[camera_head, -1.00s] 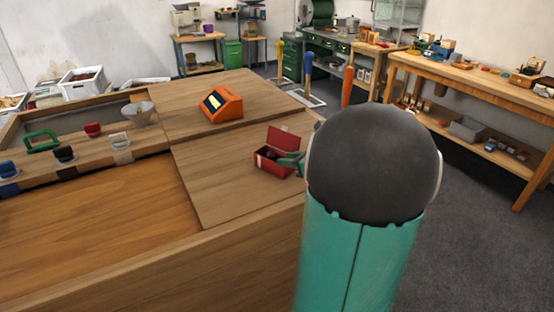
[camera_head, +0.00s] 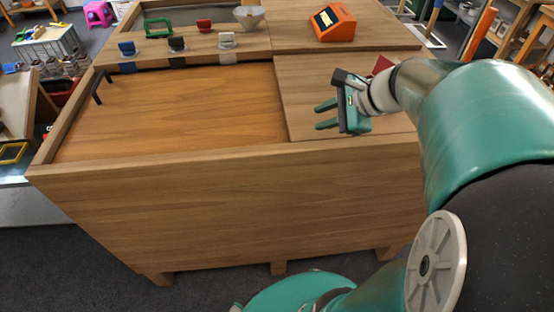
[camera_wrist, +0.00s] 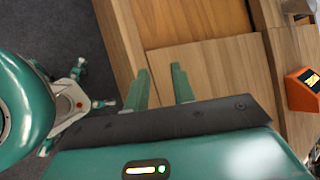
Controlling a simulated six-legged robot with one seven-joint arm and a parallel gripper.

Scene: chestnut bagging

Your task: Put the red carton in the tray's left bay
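A red carton (camera_head: 383,65) shows only as a small red piece behind my arm in the head view; the rest of it is hidden. My gripper (camera_head: 319,115) is over the right part of the wooden bench, to the left of and nearer than that red piece. Its two green fingers point left and stand apart with nothing between them. The wrist view also shows my gripper (camera_wrist: 160,82) open and empty above bare wood. I cannot tell which part is the tray; the bench has a wide sunken bay (camera_head: 180,110) on its left.
An orange device (camera_head: 333,22) with a screen stands at the back right of the bench. A funnel (camera_head: 249,17), a green frame (camera_head: 158,26), a small red item (camera_head: 204,25) and several small stands line the back shelf. The sunken bay is clear.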

